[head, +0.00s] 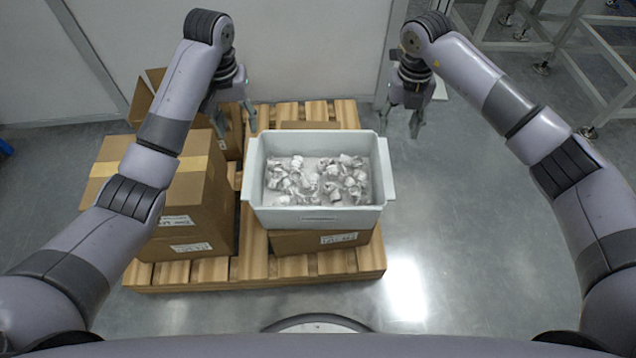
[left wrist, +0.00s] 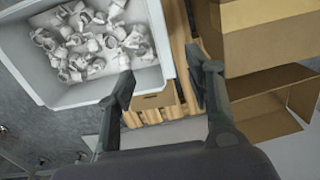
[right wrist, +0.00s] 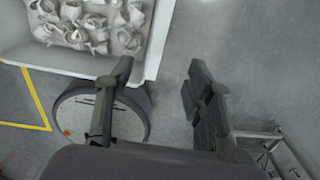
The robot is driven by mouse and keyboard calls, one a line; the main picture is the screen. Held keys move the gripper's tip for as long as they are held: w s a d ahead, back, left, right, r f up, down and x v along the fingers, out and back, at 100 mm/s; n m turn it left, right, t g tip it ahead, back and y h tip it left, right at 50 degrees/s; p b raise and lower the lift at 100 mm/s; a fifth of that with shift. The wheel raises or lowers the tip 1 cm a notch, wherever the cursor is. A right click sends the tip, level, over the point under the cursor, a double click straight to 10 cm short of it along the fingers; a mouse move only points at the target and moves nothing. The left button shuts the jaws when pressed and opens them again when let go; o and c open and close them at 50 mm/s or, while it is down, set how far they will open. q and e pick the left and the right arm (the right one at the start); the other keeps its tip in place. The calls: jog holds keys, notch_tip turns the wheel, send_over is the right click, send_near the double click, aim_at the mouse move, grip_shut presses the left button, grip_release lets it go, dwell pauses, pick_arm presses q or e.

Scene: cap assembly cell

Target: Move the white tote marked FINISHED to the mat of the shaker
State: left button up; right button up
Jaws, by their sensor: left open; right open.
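A white tote (head: 386,180) full of small white caps stands on a cardboard box on a wooden pallet. A small label on its front wall is too small to read. It also shows in the left wrist view (left wrist: 32,72) and the right wrist view (right wrist: 85,62). My left gripper (head: 236,130) is open and empty near the tote's far left corner, apart from it. My right gripper (head: 400,130) is open and empty beyond the far right corner, also apart from the tote. I cannot make out the shaker or its mat in any view.
The wooden pallet (head: 255,262) carries the cardboard box (head: 300,242) under the tote and more boxes (head: 205,205) at left. A pale wall (head: 310,50) stands behind. A metal frame (head: 580,60) is at the upper right. Floor right of the pallet is clear.

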aim_at(250, 166)
pick_arm(q)
jog(key=shift+f, duration=0.1)
pick_arm(e)
jog(key=shift+f, duration=0.1)
pick_arm(q)
notch_tip(250, 166, down, 17)
jog(key=shift+f, duration=0.15)
pick_arm(e)
notch_tip(250, 166, down, 17)
jog(key=shift+a+f, duration=0.1)
pick_arm(q)
jog(key=shift+c, duration=0.4)
pick_arm(e)
jog(key=shift+c, duration=0.3)
pick_arm(q)
grip_shut()
pick_arm(e)
grip_shut()
pick_arm(q)
jog(key=shift+w+r, duration=0.1)
jog(key=shift+r, duration=0.1)
pick_arm(e)
jog(key=shift+w, duration=0.15)
